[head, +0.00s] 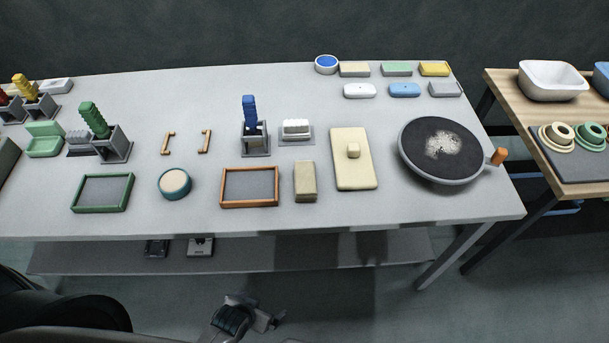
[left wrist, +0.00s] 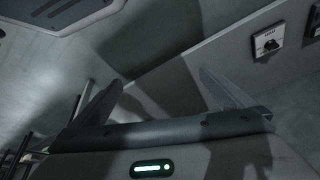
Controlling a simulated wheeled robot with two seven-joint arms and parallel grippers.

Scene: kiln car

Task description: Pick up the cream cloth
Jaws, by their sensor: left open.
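A small cream, flat rectangular piece (head: 354,69) lies at the back of the grey table, right of a white bowl with blue inside; it looks like the cream cloth, though its fabric is too small to make out. My left gripper (head: 264,319) is low in front of the table, below its top and far from the cream piece. In the left wrist view my left gripper (left wrist: 158,92) has its two fingers spread apart with nothing between them. The cream piece does not show in that view. My right gripper is not in view.
Green (head: 397,69) and yellow (head: 434,69) pieces lie beside the cream one; white, blue and grey ones lie in front. A larger cream board (head: 352,176) with a small block and a dark round wheel (head: 440,172) stand nearer. The table edge and lower shelf are near my left gripper.

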